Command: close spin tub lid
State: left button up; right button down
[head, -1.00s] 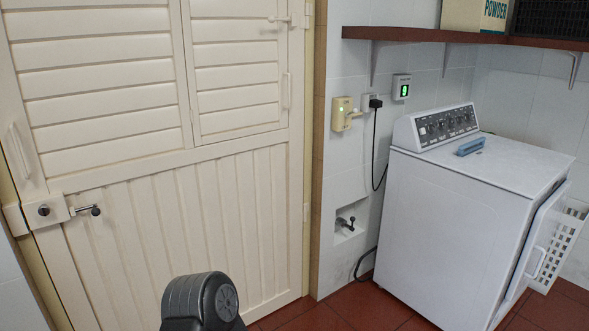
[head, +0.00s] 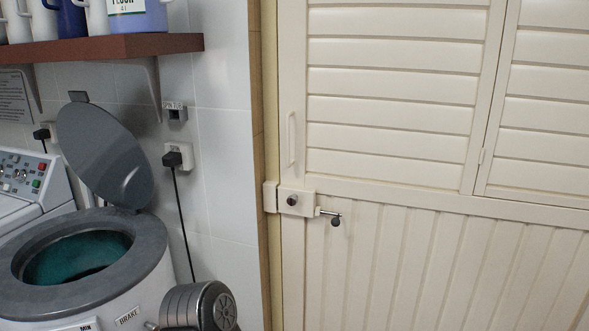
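The spin tub (head: 140,292) stands at the lower left in the head view, a white body with a thick grey rim. Its round grey lid (head: 108,150) is open, standing tilted up at the back of the rim near the tiled wall. The tub's opening shows a teal inside (head: 78,258). A label on the front reads BRAKE. Neither of my grippers is in view.
A white machine with knobs and coloured buttons (head: 28,180) stands left of the tub. A brown shelf (head: 110,48) with jugs (head: 135,14) hangs above the lid. A plug with a black cord (head: 180,215) is on the wall. A cream louvred door (head: 400,240) fills the right side.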

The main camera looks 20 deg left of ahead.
aim_at(101, 152)
jog(key=i+u, duration=0.2)
jog(key=u, duration=0.25)
jog(key=i+l+u, duration=0.1)
jog(key=u, duration=0.4)
jog(key=i+l+u, duration=0.2)
jog(key=u, duration=0.25)
jog(key=i+l+u, duration=0.25)
jog(key=u, duration=0.2)
jog(key=i+l+u, duration=0.1)
jog(key=l+u, duration=0.15)
jog(key=u, duration=0.2)
jog(key=l+u, duration=0.3)
jog(key=u, duration=0.2)
jog(key=i+l+u, duration=0.2)
jog(key=l+u, duration=0.2)
jog(key=l, duration=0.2)
